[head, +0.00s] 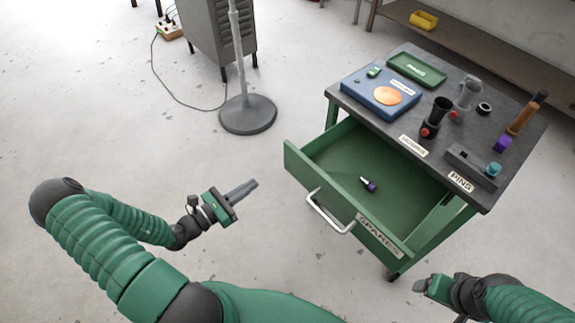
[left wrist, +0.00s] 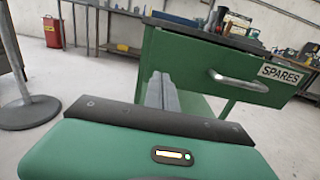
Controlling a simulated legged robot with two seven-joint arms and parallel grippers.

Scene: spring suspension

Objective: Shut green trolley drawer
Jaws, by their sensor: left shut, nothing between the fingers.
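The green trolley drawer (head: 312,168) is pulled well out below the dark trolley top. Its front has a silver bar handle (head: 328,213) and a SPARES label (head: 379,236).
The trolley top (head: 415,122) carries a blue box (head: 378,93), a green tray (head: 416,69), cups and several small parts. A round stand base (head: 248,114) is on the floor at the back. Floor left of the drawer is clear.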

